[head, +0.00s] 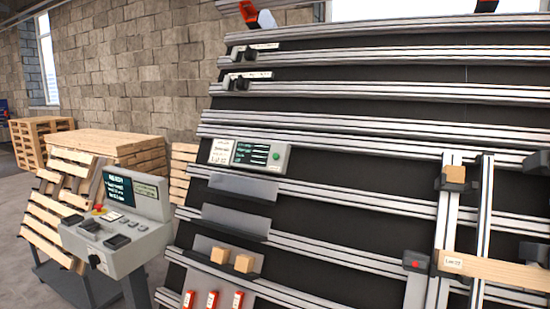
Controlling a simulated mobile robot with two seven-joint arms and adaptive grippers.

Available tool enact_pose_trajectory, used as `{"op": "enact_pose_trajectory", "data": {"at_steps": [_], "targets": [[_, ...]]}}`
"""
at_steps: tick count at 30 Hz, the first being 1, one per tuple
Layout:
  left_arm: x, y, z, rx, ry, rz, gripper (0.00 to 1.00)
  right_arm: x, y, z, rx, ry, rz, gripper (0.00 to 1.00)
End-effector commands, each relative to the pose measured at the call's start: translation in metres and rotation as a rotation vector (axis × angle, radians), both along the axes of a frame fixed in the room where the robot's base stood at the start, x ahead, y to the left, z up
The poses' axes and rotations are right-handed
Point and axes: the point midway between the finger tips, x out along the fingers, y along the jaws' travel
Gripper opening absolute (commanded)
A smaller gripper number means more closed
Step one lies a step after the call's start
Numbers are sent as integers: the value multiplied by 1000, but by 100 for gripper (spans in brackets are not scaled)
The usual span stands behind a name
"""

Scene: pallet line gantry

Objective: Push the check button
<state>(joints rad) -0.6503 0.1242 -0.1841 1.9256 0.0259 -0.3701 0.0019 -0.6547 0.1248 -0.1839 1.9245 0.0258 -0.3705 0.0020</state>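No control in view is clearly legible as the check button. A light grey display box (245,155) is mounted on the slanted rail board, with a dark screen and a small green round spot (276,156) at its right end. A grey control console (130,243) stands at the left with a screen, a red knob (98,208) and several dark keys. A small dark box with a red spot (415,264) sits on the board at the lower right. Neither of my grippers shows in the head view.
The slanted black board with metal rails (380,145) fills the right. Two wooden blocks (244,263) rest on a ledge, with several red-and-white items (211,300) below. A wooden beam (500,271) crosses the uprights. Wooden pallets (115,147) stand behind the console.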

Motion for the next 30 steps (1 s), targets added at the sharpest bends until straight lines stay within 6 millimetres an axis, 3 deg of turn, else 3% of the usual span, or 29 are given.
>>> {"op": "enact_pose_trajectory", "data": {"at_steps": [3, 4, 13, 30], "targets": [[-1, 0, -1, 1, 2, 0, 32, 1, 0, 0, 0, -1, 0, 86], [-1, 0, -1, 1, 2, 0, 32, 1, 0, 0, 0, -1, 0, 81], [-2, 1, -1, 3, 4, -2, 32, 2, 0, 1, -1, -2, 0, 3], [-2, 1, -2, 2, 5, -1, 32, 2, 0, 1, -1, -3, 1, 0]]}}
